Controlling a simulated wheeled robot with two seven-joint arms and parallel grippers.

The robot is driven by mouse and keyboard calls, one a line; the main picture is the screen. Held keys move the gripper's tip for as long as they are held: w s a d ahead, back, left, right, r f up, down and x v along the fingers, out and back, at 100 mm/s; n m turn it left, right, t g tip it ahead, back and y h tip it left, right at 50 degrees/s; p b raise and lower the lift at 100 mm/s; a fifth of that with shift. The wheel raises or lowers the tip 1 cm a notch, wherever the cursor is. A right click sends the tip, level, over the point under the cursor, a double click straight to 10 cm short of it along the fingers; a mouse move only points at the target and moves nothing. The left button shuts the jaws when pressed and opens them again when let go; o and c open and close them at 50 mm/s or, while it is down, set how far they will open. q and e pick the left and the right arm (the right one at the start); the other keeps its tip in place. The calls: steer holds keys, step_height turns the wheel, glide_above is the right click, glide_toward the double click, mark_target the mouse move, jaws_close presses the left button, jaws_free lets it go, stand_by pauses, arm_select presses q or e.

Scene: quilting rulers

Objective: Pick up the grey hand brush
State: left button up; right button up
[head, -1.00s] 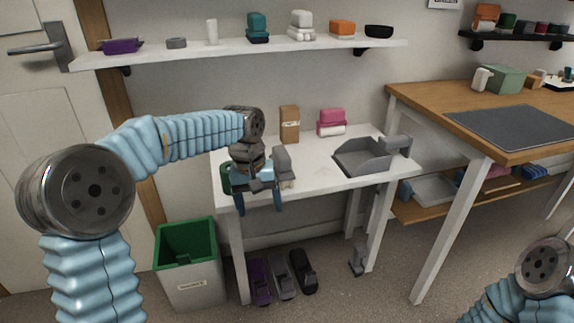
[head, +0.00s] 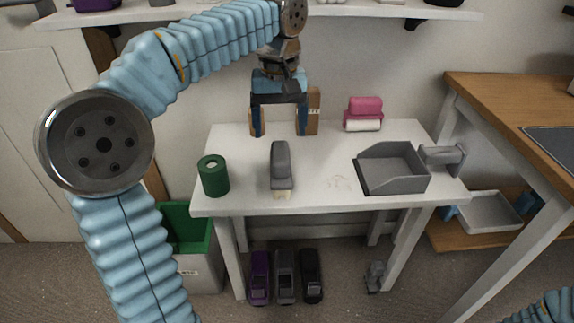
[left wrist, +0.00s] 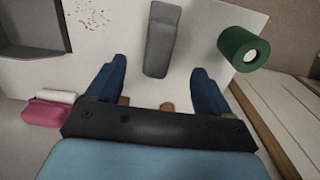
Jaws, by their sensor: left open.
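The grey hand brush (head: 281,166) lies on the white table with its pale bristles at the front edge side. It also shows in the left wrist view (left wrist: 161,38), ahead of and between my fingers. My left gripper (head: 279,134) is open and empty, fingers pointing down, behind the brush and apart from it. In the left wrist view its two blue fingers (left wrist: 157,78) are spread wide. My right gripper is not in view; only a bit of my right arm shows at the lower right corner.
On the white table (head: 318,196) stand a green cylinder (head: 213,176) left of the brush, a grey dustpan (head: 393,169) to the right, and pink and white rolls (head: 363,114) behind. A brown box (head: 314,110) is just behind my left gripper. A shelf (head: 350,9) runs above.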

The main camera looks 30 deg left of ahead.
mark_target(281, 151)
arm_select(q)
step_height(281, 151, down, 5)
steer(key=shift+r+b, duration=0.1)
steer(key=shift+b, duration=0.3)
steer(key=shift+w+a+f+b, duration=0.15)
steer(key=shift+f+b, duration=0.15)
steer(key=shift+f, duration=1.1)
steer(key=shift+w+f+b, duration=0.1)
steer(key=shift+f+b, duration=0.2)
steer(key=shift+f, duration=1.05)
steer(key=c, duration=1.2)
steer(key=shift+r, duration=0.15)
steer(key=shift+r, duration=0.35)
step_height(281, 151, up, 3)
steer(key=shift+f+p, duration=0.2)
steer(key=shift+p, duration=0.3)
steer(key=s+d+r, duration=0.8)
steer(key=s+r, duration=0.1)
steer(key=s, duration=0.2)
steer(key=shift+s+r+p, duration=0.25)
steer(key=shift+s+p, duration=0.05)
steer(key=shift+p, duration=0.15)
